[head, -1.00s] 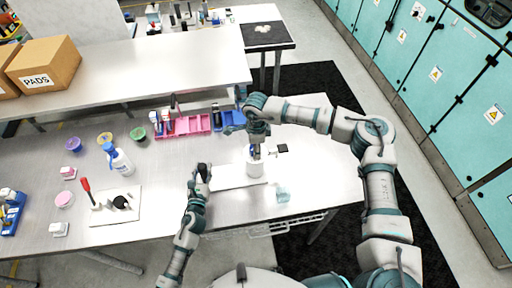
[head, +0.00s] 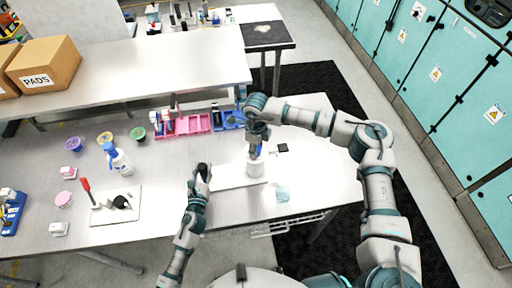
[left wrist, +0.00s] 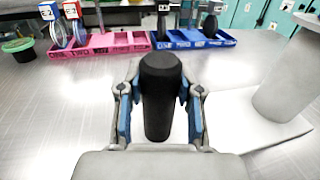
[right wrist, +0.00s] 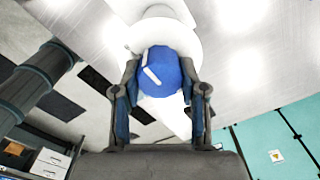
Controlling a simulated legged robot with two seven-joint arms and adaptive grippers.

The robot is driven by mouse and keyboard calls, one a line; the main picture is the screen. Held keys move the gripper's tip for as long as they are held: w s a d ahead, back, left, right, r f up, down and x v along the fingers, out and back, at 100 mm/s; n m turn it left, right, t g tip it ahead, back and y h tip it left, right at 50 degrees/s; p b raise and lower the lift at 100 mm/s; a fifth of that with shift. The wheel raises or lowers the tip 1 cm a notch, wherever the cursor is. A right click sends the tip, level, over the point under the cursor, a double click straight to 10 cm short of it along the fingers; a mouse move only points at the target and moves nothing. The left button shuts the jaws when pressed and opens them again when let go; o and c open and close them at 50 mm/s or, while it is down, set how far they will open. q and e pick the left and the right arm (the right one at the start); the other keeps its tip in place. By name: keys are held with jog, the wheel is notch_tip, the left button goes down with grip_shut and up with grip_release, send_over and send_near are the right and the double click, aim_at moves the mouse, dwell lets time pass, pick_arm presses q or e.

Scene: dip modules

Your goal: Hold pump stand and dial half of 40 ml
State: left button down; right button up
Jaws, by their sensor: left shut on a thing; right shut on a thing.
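My left gripper (left wrist: 160,105) is shut on an upright black cylindrical post (left wrist: 160,90). In the head view the post (head: 203,168) stands at the left end of a white base plate (head: 230,178). A white cylindrical pump body (head: 256,168) stands on the plate's right part; it also shows at the right of the left wrist view (left wrist: 290,75). My right gripper (right wrist: 160,95) is shut on the blue dial (right wrist: 162,70), which carries a white mark and has the white body beyond it. In the head view my right gripper (head: 255,150) comes down from above onto the pump. Any scale is unreadable.
A pink tray (head: 190,125) and a blue tray (head: 229,119) lie behind the pump. A wash bottle (head: 120,162), several coloured cups and a white plate (head: 115,206) with a red-handled tool are to the left.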

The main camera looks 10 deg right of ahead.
jog(key=m, duration=0.4)
jog(key=shift+s+m, duration=0.1)
jog(key=shift+m, duration=0.2)
jog(key=m, duration=0.5)
jog(key=shift+a, duration=0.15)
jog(key=shift+m, duration=0.3)
jog(key=o, duration=1.2)
jog(key=shift+c, duration=0.2)
jog(key=shift+r, duration=0.1)
notch_tip(320, 180, up, 12)
jog(key=shift+f, duration=0.2)
